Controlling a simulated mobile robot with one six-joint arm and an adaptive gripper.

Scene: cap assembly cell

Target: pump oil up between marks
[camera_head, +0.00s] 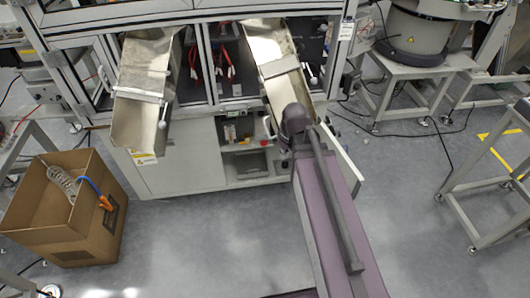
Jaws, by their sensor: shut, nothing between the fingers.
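I cannot make out an oil pump, an oil level or any marks in this view. An open lower compartment (245,168) of the machine cabinet shows small fittings (231,133) on its upper shelf, too small to identify. My arm reaches up from the bottom of the picture to the right side of this compartment and hides part of it. My gripper does not show; the arm's dark end joint covers that area.
Two metal chutes (140,118) (268,50) slope out above the compartment. An open cabinet door (347,170) stands right of my arm. A cardboard box (60,235) with a coiled hose is at left. A metal frame (465,215) stands at right. Floor (205,240) before the cabinet is clear.

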